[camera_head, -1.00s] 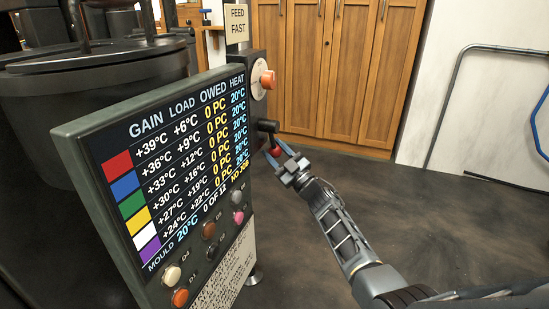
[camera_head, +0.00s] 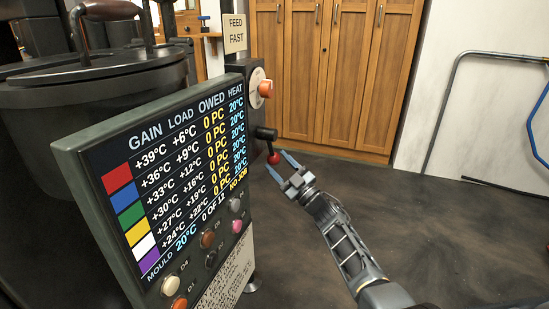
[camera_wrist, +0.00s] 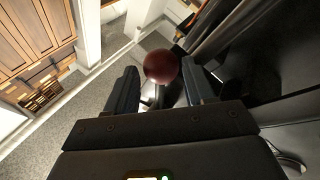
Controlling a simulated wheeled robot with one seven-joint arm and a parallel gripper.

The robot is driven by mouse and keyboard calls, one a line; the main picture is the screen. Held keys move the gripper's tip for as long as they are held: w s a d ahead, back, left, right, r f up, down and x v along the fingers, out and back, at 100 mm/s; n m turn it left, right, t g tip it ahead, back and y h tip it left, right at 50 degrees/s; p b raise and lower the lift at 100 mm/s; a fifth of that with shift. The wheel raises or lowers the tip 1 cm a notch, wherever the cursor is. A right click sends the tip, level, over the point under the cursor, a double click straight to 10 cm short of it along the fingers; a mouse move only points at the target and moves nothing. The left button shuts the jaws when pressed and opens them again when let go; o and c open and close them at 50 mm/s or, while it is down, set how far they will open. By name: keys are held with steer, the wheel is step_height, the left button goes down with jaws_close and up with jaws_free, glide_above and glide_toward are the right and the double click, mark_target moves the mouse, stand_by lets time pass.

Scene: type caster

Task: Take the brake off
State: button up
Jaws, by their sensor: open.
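A small lever with a red ball knob (camera_head: 273,158) hangs down from a black pivot (camera_head: 266,133) on the dark post beside the display panel. In the wrist view the dark red ball (camera_wrist: 161,67) lies just beyond and between my fingertips. My gripper (camera_head: 279,169) is open and empty, just below and right of the knob in the head view. The two blue-tipped fingers are apart, and the knob appears free of them. It also shows in the wrist view (camera_wrist: 164,82), with one finger on each side. No label naming a brake is readable.
The display panel (camera_head: 96,137) with coloured rows and several buttons stands left of my arm. An orange knob (camera_head: 266,88) on a round dial sits above the lever, under a "FEED FAST" sign (camera_head: 235,33). A black drum (camera_head: 60,115) stands behind.

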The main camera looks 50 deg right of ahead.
steer(key=v, duration=0.5)
steer(key=shift+p, duration=0.4)
steer(key=s+a+f+m+g+h, duration=0.1)
steer(key=s+a+f+m, duration=0.15)
steer(key=s+a, duration=0.5)
steer(key=s+a+f+m+g+h, duration=0.1)
steer(key=s+a+f, duration=0.3)
steer(key=a, duration=0.6)
steer(key=s+a+r+m+g+y, duration=0.1)
steer(key=s+a+g, duration=0.1)
steer(key=s+a, duration=0.6)
steer(key=s+a+r+m+g, duration=0.15)
steer(key=s+a, duration=0.35)
steer(key=s, duration=0.6)
steer(key=s+a+r+g+y, duration=0.3)
steer(key=s+r, duration=0.6)
steer(key=s, duration=0.2)
step_height(320, 180, up, 26)
steer(key=p, duration=2.6)
steer(key=shift+s, duration=0.25)
